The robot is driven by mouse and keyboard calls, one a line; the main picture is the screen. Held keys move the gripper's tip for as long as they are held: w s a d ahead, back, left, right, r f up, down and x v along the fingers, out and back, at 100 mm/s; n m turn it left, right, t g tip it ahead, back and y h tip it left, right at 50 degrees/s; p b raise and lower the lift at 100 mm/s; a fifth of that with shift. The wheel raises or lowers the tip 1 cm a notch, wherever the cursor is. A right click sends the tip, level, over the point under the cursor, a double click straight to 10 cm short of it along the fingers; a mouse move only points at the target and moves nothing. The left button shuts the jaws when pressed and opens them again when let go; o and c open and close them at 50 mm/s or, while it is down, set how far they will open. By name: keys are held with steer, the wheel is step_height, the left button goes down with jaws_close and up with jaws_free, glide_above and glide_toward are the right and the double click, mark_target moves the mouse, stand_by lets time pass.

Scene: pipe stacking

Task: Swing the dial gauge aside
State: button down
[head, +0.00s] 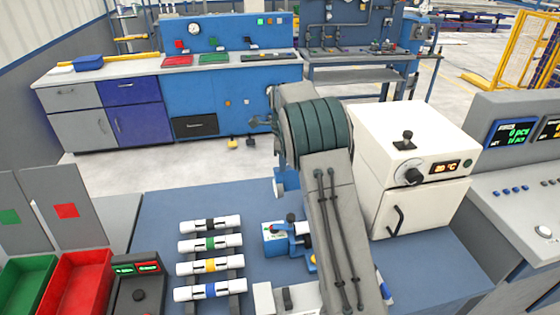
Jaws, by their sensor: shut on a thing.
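A small blue fixture (276,240) stands on the blue worktable, just left of my arm. It has a black knob and a small pale part on it, and its right side is partly covered by my arm. I cannot make out a dial gauge on it for certain. My grey arm crosses the middle of the view and hides what lies behind it. My gripper cannot be made out, so its jaws and anything in them are hidden.
Several white pipes with coloured bands (211,244) lie in a rack left of the fixture. A white oven (415,150) stands at right. Red (75,285) and green (25,285) bins are at front left. The blue tabletop (165,215) is bare behind the pipes.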

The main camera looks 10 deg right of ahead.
steer(key=shift+w+m, duration=0.3)
steer(key=shift+w, duration=0.05)
stand_by(0.3)
steer(key=c, duration=1.2)
jaws_free()
steer(key=shift+w, duration=0.1)
step_height(320, 180, up, 14)
steer(key=shift+f+b, duration=0.1)
steer(key=shift+b, duration=0.45)
